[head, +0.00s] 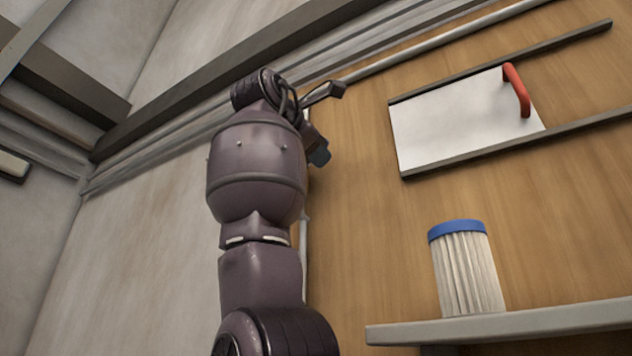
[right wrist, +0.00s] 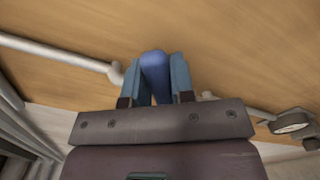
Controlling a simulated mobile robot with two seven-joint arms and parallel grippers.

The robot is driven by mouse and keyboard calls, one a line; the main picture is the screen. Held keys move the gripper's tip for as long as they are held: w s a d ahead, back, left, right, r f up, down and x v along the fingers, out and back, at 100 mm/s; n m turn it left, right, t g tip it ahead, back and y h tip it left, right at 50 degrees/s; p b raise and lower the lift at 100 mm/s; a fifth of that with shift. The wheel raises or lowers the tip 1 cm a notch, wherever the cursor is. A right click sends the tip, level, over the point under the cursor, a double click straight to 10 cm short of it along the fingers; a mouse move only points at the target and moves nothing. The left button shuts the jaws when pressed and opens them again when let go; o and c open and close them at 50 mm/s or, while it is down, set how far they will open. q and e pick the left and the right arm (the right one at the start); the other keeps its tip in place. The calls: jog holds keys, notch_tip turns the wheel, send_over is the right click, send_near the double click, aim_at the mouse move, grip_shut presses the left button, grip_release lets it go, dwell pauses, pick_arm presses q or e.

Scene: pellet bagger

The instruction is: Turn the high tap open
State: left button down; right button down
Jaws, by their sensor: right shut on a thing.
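The high tap has a blue handle (right wrist: 155,72), seen in the right wrist view against the wooden wall. My right gripper (right wrist: 156,62) has its two teal fingers on either side of the handle and is shut on it. In the head view my right arm is raised high, and a bluish-dark part of the gripper (head: 320,153) shows just right of the arm. The arm hides the tap's handle there. How far the handle is turned cannot be told. My left gripper is not in view.
A pale pipe (head: 440,37) runs along the wall's top. A white panel (head: 450,122) with a red handle (head: 517,90) sits between dark rails. A pleated filter with a blue cap (head: 466,272) stands on a shelf (head: 510,322). A round fitting (right wrist: 292,122) lies right of my gripper.

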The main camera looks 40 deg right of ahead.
jog(key=c, duration=1)
grip_release()
jog(key=shift+o, duration=0.2)
jog(key=b+v, duration=0.1)
jog(key=v, duration=1)
jog(key=shift+b, duration=0.35)
jog(key=shift+d, duration=0.1)
